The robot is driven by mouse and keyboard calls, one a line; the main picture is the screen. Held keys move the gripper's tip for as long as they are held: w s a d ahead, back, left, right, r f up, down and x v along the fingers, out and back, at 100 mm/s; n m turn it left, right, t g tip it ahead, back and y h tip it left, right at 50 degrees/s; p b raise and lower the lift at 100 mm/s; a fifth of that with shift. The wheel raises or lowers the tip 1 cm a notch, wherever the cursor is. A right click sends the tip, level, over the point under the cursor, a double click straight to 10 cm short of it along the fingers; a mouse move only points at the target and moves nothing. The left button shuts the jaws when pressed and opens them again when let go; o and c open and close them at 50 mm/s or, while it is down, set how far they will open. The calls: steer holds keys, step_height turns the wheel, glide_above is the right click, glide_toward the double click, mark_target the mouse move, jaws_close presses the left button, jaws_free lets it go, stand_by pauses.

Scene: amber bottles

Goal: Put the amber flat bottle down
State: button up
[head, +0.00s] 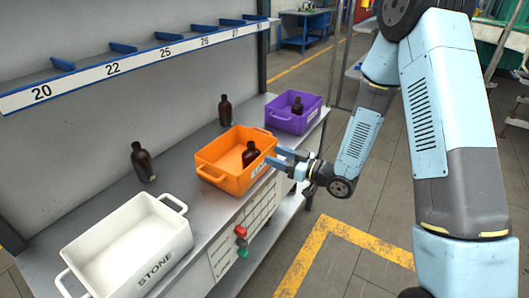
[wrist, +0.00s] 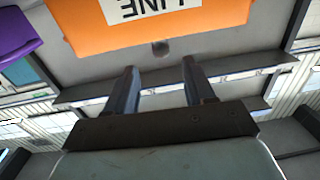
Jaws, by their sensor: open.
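An amber bottle (head: 250,154) stands in the orange crate (head: 211,180) in the head view, its lower part hidden by the crate wall. Other amber bottles stand on the bench at left (head: 142,160), on the bench behind the crate (head: 225,111), and in the purple crate (head: 297,106). I cannot tell surely which is the flat one. My gripper (head: 278,158) is at the orange crate's right side, close to its label. In the wrist view, my gripper (wrist: 161,80) is open with nothing between its fingers, and the orange crate (wrist: 215,20) is beyond them.
A white crate (head: 165,238) marked STONE stands at the front left of the bench. The purple crate (head: 310,121) is at the far end and also shows in the wrist view (wrist: 15,38). A numbered blue rail (head: 120,77) runs above. Bare bench lies between the white and orange crates.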

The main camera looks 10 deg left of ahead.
steer(key=shift+v, duration=1.7)
steer(key=shift+w+r, duration=0.1)
steer(key=w+d+r+m+t+h, duration=0.2)
steer(key=w+d+r+t+h, duration=0.1)
steer(key=w+d+r+h, duration=0.45)
steer(key=s+d+r+m+t+h, duration=0.1)
steer(key=s+d+r+m+h, duration=0.1)
steer(key=d+r+h, duration=0.35)
steer(key=s+d+r+m+h, duration=0.1)
steer(key=d+r+m+h, duration=0.15)
steer(key=d, duration=0.55)
steer(key=s+d+r+m+g+h, duration=0.1)
steer(key=s+d+r+m, duration=0.15)
steer(key=s, duration=0.25)
steer(key=s+d+r+m+h, duration=0.1)
steer(key=s+d+r+m, duration=0.1)
steer(key=s+d+r, duration=0.25)
steer(key=s+r+m+g, duration=0.3)
steer(key=s, duration=1.3)
steer(key=shift+s+d+g, duration=0.25)
steer(key=shift+s+g, duration=0.05)
steer(key=shift+s, duration=0.05)
